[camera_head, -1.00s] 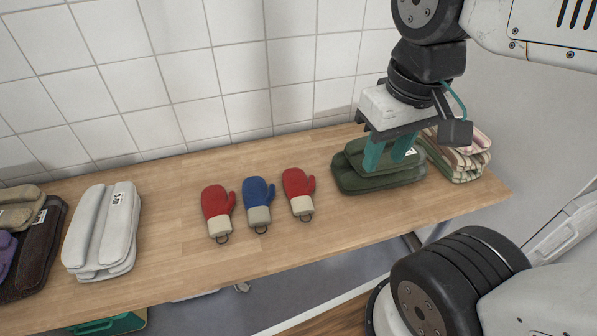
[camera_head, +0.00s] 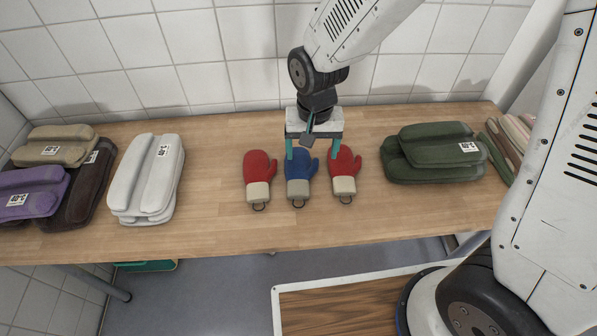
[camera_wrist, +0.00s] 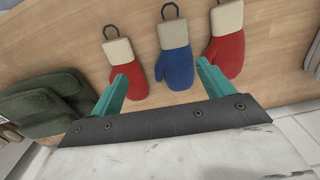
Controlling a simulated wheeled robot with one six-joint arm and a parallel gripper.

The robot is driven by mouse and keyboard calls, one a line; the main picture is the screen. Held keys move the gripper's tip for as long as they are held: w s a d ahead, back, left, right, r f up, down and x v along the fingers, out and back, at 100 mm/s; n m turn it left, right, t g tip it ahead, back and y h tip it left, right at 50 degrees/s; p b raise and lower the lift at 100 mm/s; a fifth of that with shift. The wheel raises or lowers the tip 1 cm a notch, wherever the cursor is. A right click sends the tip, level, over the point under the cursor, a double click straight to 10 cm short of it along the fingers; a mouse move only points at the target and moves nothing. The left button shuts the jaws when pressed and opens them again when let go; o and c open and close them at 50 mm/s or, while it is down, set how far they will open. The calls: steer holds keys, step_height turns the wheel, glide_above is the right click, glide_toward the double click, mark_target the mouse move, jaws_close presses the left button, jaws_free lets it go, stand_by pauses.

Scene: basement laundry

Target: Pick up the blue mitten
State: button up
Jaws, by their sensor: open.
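The blue mitten (camera_head: 299,178) lies flat on the wooden table between two red mittens, its grey cuff and dark loop toward the front edge. It also shows in the wrist view (camera_wrist: 176,65), between the fingers and beyond their tips. My gripper (camera_head: 311,156) is open and empty, with its teal fingers at the far end of the blue mitten. In the wrist view my gripper (camera_wrist: 161,72) has its fingers spread wide. I cannot tell its exact height above the table.
One red mitten (camera_head: 258,172) lies close on the left, another red mitten (camera_head: 344,170) close on the right. Green folded towels (camera_head: 430,155) lie further right and white folded towels (camera_head: 148,180) further left. A tiled wall (camera_head: 220,75) stands behind the table (camera_head: 220,238).

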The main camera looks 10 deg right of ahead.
glide_above(298, 183)
steer(key=f, duration=0.5)
steer(key=shift+s+f, duration=0.15)
steer(key=shift+s, duration=0.15)
steer(key=f, duration=0.8)
steer(key=shift+w, duration=0.35)
steer(key=shift+r, duration=0.1)
steer(key=c, duration=1.1)
